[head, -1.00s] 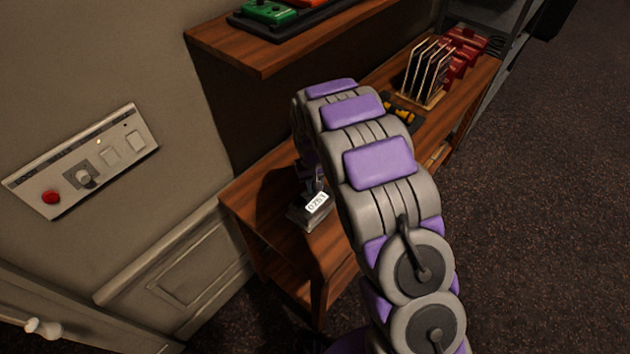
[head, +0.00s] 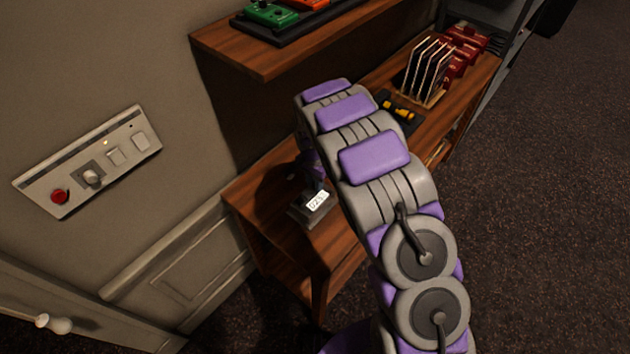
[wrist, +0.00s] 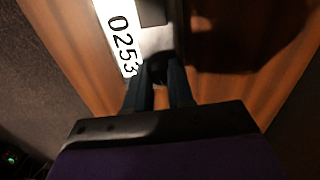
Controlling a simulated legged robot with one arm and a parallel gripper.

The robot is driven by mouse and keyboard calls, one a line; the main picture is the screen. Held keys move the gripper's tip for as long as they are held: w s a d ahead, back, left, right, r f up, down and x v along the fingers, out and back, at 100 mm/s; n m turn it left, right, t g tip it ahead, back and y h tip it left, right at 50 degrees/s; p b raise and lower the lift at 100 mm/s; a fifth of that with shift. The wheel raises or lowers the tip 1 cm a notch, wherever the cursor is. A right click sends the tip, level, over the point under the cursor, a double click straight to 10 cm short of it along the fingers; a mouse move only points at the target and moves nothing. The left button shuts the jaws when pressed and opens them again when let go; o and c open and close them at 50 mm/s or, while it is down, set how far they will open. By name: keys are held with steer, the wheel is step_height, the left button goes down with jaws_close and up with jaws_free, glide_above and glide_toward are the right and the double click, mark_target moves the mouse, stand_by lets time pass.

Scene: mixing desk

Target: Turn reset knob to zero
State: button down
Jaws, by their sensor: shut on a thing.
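A small grey counter (head: 308,211) with a white number display stands on the lower wooden shelf. In the wrist view its display (wrist: 122,32) reads 0253. A dark round reset knob (wrist: 158,70) sticks out of the counter's side. My gripper (wrist: 158,88) has its two fingers on either side of the knob and is shut on it. In the head view my arm hides most of the gripper and the knob.
An upper wooden shelf (head: 262,58) holds green and orange boxes. A metal rack (head: 428,70) and yellow-and-black items (head: 398,110) stand farther along the lower shelf. A wall panel (head: 75,180) with a red button is at left. Open carpet lies right.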

steer(key=m, duration=0.3)
steer(key=shift+w+m, duration=0.2)
steer(key=shift+m, duration=0.1)
steer(key=shift+r+m, duration=0.1)
steer(key=shift+m, duration=1.7)
steer(key=c, duration=1)
jaws_free()
steer(key=shift+a, duration=0.1)
steer(key=shift+w+r+p, duration=0.2)
steer(key=shift+r+p, duration=0.3)
steer(key=shift+r, duration=3.05)
